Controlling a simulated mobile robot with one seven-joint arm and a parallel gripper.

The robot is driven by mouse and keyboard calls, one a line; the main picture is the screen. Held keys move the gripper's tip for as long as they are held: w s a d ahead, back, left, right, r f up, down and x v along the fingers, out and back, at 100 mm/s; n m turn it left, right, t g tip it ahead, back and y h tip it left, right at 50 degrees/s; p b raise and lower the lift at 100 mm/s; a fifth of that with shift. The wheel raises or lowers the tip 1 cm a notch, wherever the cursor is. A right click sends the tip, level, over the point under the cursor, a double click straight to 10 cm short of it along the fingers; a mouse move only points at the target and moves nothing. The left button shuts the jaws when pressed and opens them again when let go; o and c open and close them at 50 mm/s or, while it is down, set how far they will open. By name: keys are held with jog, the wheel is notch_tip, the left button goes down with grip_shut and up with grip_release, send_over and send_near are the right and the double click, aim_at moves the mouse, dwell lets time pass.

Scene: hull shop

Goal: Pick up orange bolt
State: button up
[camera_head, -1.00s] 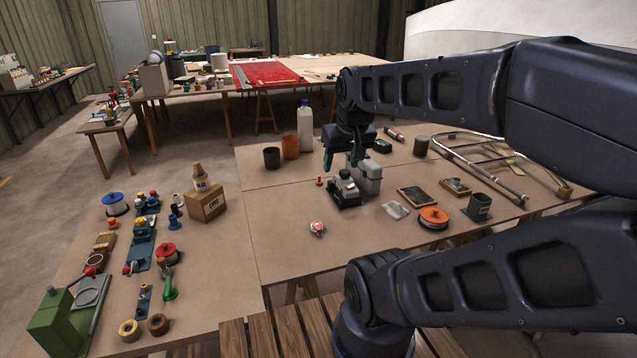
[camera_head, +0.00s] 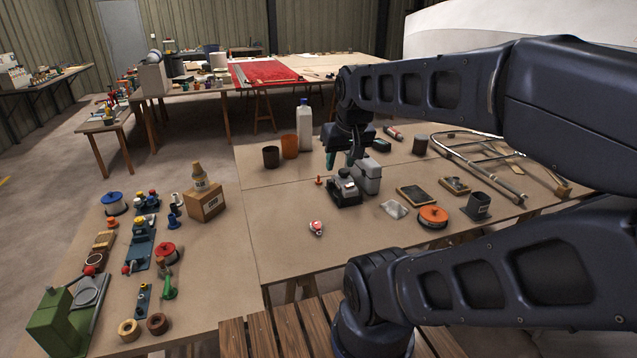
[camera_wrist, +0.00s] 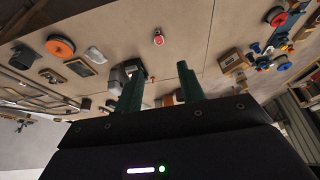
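The orange bolt (camera_head: 318,181) is a small upright piece on the tan table, just left of a grey and black device (camera_head: 344,188). My gripper (camera_head: 340,160) hangs above and behind that device, up and to the right of the bolt, and does not touch it. In the wrist view my gripper (camera_wrist: 159,82) shows two green fingers spread apart with nothing between them. I cannot clearly make out the bolt in the wrist view.
A brown cup (camera_head: 271,157), an orange cup (camera_head: 290,146) and a white bottle (camera_head: 304,126) stand behind the bolt. A grey block (camera_head: 368,178) stands beside the device. A small red and white piece (camera_head: 316,227) lies in front. The table left of the bolt is clear.

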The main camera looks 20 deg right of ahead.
jog(key=m+g+h, duration=0.1)
jog(key=m+h, duration=0.2)
jog(key=m, duration=0.5)
send_over(319, 176)
jog(key=s+a, duration=0.3)
notch_tip(319, 176, down, 29)
jog(key=shift+x, duration=5.9)
grip_shut()
